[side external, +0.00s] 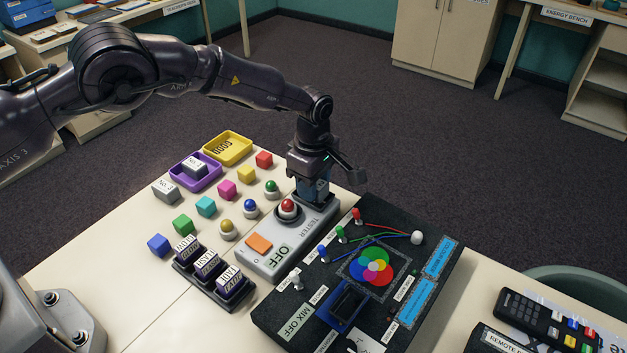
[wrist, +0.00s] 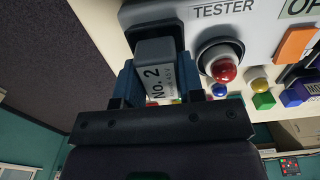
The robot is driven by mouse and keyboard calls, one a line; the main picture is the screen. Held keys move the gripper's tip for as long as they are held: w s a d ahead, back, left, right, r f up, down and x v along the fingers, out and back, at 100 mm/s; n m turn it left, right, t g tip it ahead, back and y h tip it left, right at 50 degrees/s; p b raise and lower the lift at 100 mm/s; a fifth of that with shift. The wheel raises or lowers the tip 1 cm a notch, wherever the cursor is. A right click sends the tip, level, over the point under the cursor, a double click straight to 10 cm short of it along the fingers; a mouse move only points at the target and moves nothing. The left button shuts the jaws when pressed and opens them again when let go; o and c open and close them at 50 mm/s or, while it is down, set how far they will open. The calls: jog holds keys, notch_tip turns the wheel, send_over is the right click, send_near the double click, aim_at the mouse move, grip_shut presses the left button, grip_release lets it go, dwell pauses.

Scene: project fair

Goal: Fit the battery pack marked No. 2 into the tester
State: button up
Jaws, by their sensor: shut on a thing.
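The grey battery pack (wrist: 153,52) marked No. 2 is between the blue fingers of my gripper (wrist: 160,82), which is shut on it. In the wrist view its far end lies against the dark slot of the tester (wrist: 270,14); I cannot tell how deep it sits. In the side view my gripper (side external: 313,188) is over the far end of the grey tester (side external: 262,262), and its fingers mostly hide the pack. The tester has a red dome lamp (side external: 288,207) and an orange switch (side external: 258,244) by the word OFF.
One grey pack (side external: 166,190) lies on the table and another (side external: 194,167) in the purple tray (side external: 211,183). A yellow tray (side external: 242,148) marked GOOD is behind. Coloured cubes, small domed lamps, a black label rack (side external: 215,296) and a black light-mixing board (side external: 285,315) surround the tester.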

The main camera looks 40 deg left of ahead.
jog(key=shift+f, duration=0.35)
jog(key=o, duration=1.4)
jog(key=shift+o, duration=0.2)
jog(key=shift+r, duration=3.55)
